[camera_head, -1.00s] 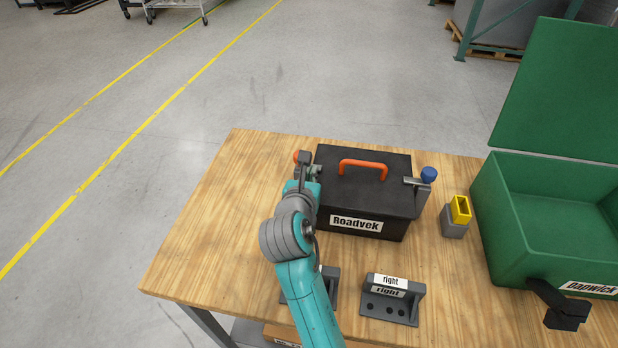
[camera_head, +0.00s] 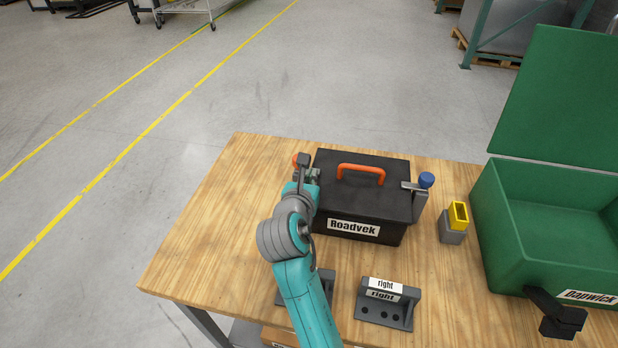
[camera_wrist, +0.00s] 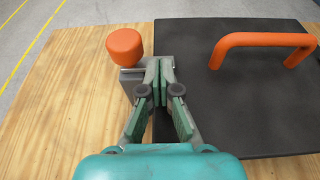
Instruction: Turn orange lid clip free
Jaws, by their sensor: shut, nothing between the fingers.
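The black box (camera_head: 336,206), labelled Roadvek, stands on the wooden table with an orange handle (camera_head: 361,169) on its lid. The orange-knobbed lid clip is at the box's left side; its round orange knob (camera_wrist: 124,46) shows clearly in the wrist view, above a grey metal bracket (camera_wrist: 128,82).
A blue-knobbed clip (camera_head: 426,180) is on the box's right side. A grey block with a yellow top (camera_head: 458,215) and an open green Dapwick box (camera_head: 507,220) stand further right. A holder labelled right (camera_head: 385,303) is in front. The table's left part is bare.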

